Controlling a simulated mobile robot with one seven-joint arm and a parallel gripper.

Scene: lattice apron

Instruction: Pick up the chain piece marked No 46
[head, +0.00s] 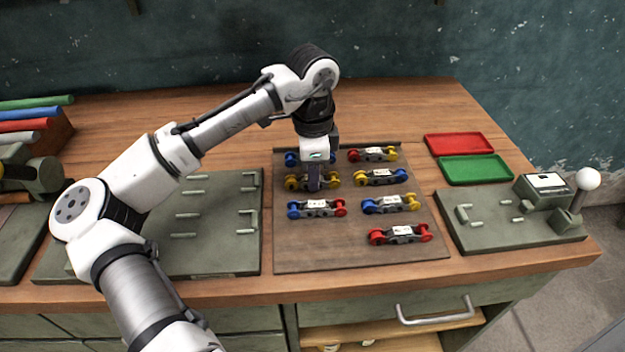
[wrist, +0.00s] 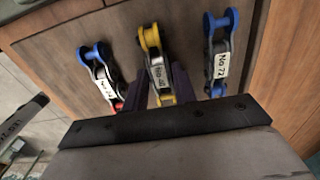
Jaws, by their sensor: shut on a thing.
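A chain piece with yellow ends (head: 293,182) is in the left column of the brown board (head: 350,255), second from the back. My gripper (head: 314,184) points down over its middle and is shut on it. In the wrist view the yellow-ended piece (wrist: 151,40) lies between the two dark fingers (wrist: 161,88). Its white label begins with "No", but I cannot read the number surely. I cannot tell whether it touches the board. A blue-ended piece (wrist: 217,50) marked No 72 lies to its right in the wrist view, and a blue-and-red piece (wrist: 93,58) to its left.
Several other chain pieces lie on the board, such as a red one (head: 399,234) at the front right. Red (head: 459,144) and green (head: 475,169) trays stand at the right, behind a fixture with a white-knobbed lever (head: 587,180). A grey-green pegged plate (head: 215,250) lies left of the board.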

